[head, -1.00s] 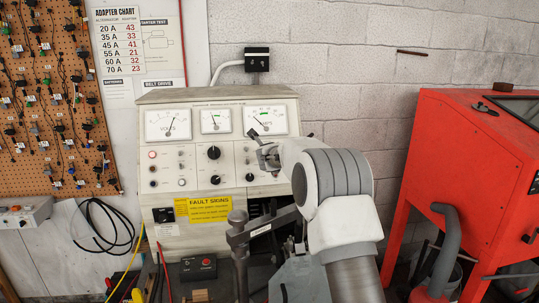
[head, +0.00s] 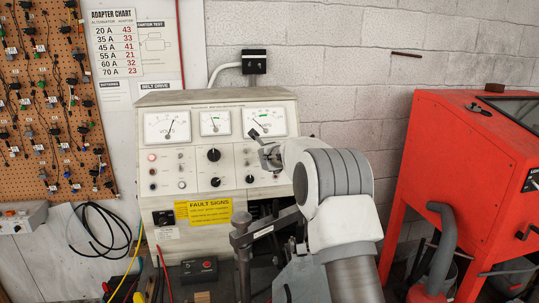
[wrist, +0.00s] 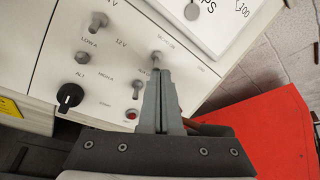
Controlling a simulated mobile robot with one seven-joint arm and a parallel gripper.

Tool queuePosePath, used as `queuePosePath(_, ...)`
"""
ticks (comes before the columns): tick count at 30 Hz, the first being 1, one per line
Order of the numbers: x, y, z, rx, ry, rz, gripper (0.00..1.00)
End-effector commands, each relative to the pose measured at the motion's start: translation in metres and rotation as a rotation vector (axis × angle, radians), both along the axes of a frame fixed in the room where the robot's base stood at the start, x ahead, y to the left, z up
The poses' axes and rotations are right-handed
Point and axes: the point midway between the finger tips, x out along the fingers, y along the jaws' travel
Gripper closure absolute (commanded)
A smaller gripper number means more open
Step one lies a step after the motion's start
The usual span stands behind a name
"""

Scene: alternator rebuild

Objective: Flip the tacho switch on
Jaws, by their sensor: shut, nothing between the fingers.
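The test bench panel (head: 165,97) is a cream metal box with three meters, knobs and toggles.
Other toggles (wrist: 98,20) and a black knob (wrist: 69,96) are close by on the panel, with a small red button (wrist: 131,115) near the fingers. A red cabinet (head: 465,150) stands to the right. A cable pegboard (head: 55,100) hangs at left.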

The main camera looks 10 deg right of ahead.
Motion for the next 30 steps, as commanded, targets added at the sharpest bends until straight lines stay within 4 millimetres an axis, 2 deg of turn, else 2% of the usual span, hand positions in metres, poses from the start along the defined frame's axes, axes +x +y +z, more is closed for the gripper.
queuePosePath(22,0.003,-0.009,0.014,0.002,0.0,0.002,1.0)
queuePosePath(30,0.002,-0.01,0.012,0.0,0.0,0.001,1.0)
